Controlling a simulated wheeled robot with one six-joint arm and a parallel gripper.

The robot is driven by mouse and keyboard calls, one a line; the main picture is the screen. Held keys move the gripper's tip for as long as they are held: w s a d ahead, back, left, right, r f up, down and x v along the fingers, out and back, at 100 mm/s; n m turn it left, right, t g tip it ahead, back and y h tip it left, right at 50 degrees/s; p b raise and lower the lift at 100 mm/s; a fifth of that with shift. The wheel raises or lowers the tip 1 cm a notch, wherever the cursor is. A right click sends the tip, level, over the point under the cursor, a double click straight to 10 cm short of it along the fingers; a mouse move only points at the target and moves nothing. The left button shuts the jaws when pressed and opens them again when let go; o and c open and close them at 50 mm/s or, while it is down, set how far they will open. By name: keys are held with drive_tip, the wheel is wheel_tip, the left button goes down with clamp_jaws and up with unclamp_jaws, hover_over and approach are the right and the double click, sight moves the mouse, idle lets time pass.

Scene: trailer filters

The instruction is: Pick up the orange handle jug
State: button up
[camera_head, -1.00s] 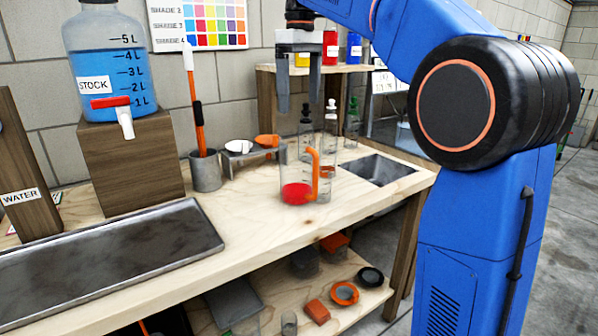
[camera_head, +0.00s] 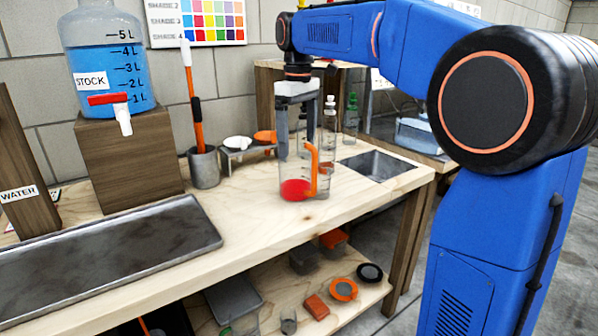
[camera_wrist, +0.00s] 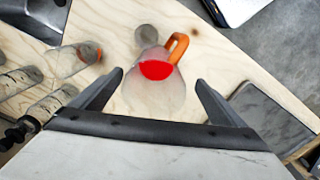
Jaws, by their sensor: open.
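The clear jug with the orange handle (camera_head: 312,170) stands upright on the wooden bench top, with red at its base. In the wrist view the jug (camera_wrist: 158,92) lies ahead of and between the fingers, its orange handle toward the upper right. My gripper (camera_head: 297,148) is open and points down over the jug, its fingers overlapping the jug's upper part in the head view. In the wrist view both fingers (camera_wrist: 159,78) are spread wide with nothing clamped between them. I cannot tell whether a finger touches the jug.
Clear bottles (camera_head: 331,118) stand close behind the jug. A recessed metal basin (camera_head: 378,166) lies to its right. A small rack (camera_head: 240,153) and a grey pot (camera_head: 204,168) stand to the left. A metal tray (camera_head: 110,250) fills the front left. Bare wood lies in front of the jug.

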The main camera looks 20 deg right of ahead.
sight(300, 153)
drive_tip(key=shift+w+d+f, duration=0.1)
drive_tip(key=shift+d+f, duration=0.1)
drive_tip(key=shift+f, duration=1.1)
drive_tip(key=shift+w+d+f, duration=0.1)
drive_tip(key=shift+d+f, duration=0.05)
drive_tip(key=shift+f, duration=1.1)
drive_tip(key=shift+c, duration=0.6)
drive_tip(key=c, duration=1.3)
drive_tip(key=shift+c, duration=0.2)
drive_tip(key=shift+r, duration=0.2)
